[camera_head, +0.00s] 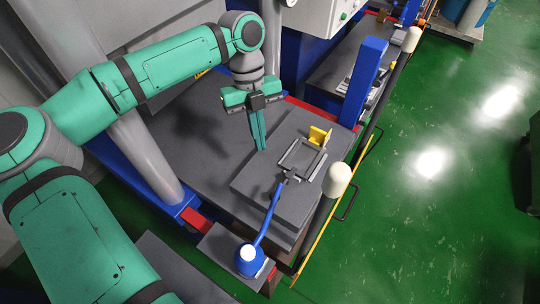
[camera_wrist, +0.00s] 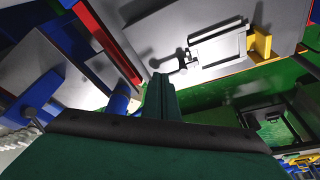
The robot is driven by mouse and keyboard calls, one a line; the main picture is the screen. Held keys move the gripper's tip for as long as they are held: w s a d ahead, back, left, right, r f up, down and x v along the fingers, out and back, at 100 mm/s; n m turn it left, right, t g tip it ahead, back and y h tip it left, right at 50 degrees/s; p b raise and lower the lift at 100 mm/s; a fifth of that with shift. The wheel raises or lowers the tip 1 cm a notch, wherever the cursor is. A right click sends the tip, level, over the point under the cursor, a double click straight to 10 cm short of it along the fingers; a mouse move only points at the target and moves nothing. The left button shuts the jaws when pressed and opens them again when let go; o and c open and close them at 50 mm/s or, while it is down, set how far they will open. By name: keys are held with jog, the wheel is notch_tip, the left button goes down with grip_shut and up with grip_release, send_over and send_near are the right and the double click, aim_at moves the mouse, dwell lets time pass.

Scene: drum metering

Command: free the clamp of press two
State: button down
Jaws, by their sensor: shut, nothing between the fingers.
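My gripper (camera_head: 263,146) hangs fingers down over the left part of the raised grey block, left of the fixture. Its fingers are together with nothing between them; they also show in the wrist view (camera_wrist: 158,80). The fixture is a grey rectangular frame (camera_head: 301,158) on that block, with a yellow piece (camera_head: 319,136) at its far end. The frame (camera_wrist: 218,45) and yellow piece (camera_wrist: 262,44) also show in the wrist view. A small grey link with a dark round end (camera_wrist: 155,63) sticks out from the frame, near my fingertips in the picture. I cannot tell whether the clamp is closed.
A pale-capped post (camera_head: 338,180) and yellow rail (camera_head: 300,262) stand at the right edge. Green floor (camera_head: 440,220) lies clear beyond.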

jog(key=shift+w, duration=0.35)
send_near(284, 183)
jog(key=a+f, duration=0.1)
jog(key=f, duration=0.1)
jog(key=a+f, duration=0.3)
jog(key=shift+w+f, duration=0.3)
jog(key=shift+w, duration=0.05)
jog(key=shift+s+d+f, duration=0.15)
jog(key=shift+s+d, duration=0.05)
jog(key=shift+s, duration=0.4)
jog(key=shift+s+d+f, duration=0.1)
jog(key=shift+s+d, duration=0.1)
jog(key=shift+s, duration=0.4)
jog(key=shift+s+d+f, duration=0.15)
jog(key=shift+s+d, duration=0.1)
jog(key=shift+s, duration=0.45)
